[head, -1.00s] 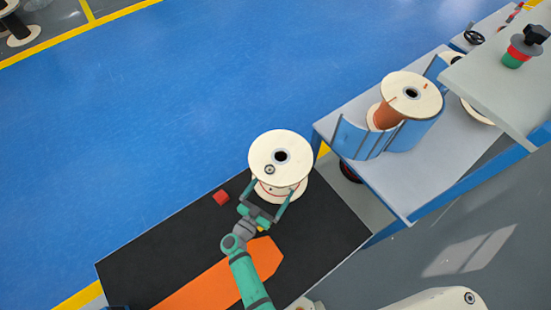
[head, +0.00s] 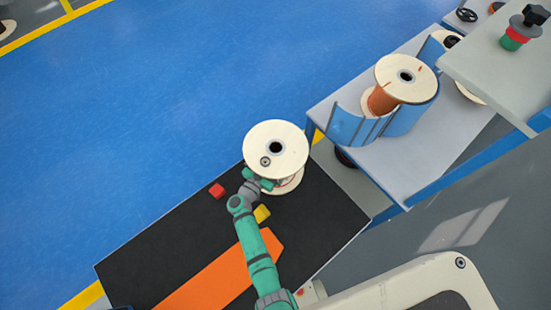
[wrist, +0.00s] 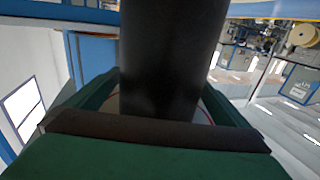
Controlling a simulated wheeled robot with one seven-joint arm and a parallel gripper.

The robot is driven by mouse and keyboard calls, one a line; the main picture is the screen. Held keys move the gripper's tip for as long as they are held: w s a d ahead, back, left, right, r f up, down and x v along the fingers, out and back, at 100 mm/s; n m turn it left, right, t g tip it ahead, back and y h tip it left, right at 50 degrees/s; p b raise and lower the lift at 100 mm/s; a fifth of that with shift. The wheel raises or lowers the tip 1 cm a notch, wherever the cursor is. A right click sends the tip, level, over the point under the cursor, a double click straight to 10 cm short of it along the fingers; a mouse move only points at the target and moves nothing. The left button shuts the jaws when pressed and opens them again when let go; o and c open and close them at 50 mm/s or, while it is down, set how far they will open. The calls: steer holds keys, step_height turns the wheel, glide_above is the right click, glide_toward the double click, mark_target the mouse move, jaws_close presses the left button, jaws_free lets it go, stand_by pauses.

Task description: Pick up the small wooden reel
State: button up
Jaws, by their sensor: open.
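The small wooden reel (head: 289,143) stands upright on the black mat (head: 205,225), at its far right end. It has a pale round top flange with a dark centre hole, and a pale bottom flange below. My gripper (head: 263,181) is at the reel's near side, its fingertips hidden under the top flange in the head view. In the wrist view a dark cylinder, seemingly the reel's wound middle (wrist: 168,55), stands between my two green fingers. The fingers are open on either side of it; I cannot tell whether they touch it.
A red block (head: 217,191) and a yellow block (head: 262,214) lie on the mat near my arm. An orange strip (head: 215,285) runs along the mat. To the right, a grey table (head: 385,165) holds a larger reel with copper-coloured winding (head: 382,101) in a blue cradle.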

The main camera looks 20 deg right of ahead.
mark_target(280, 148)
steer(key=x, duration=0.3)
steer(key=shift+w+d, duration=0.15)
steer(key=shift+d, duration=0.15)
steer(key=shift+r, duration=0.1)
steer(key=c, duration=1.3)
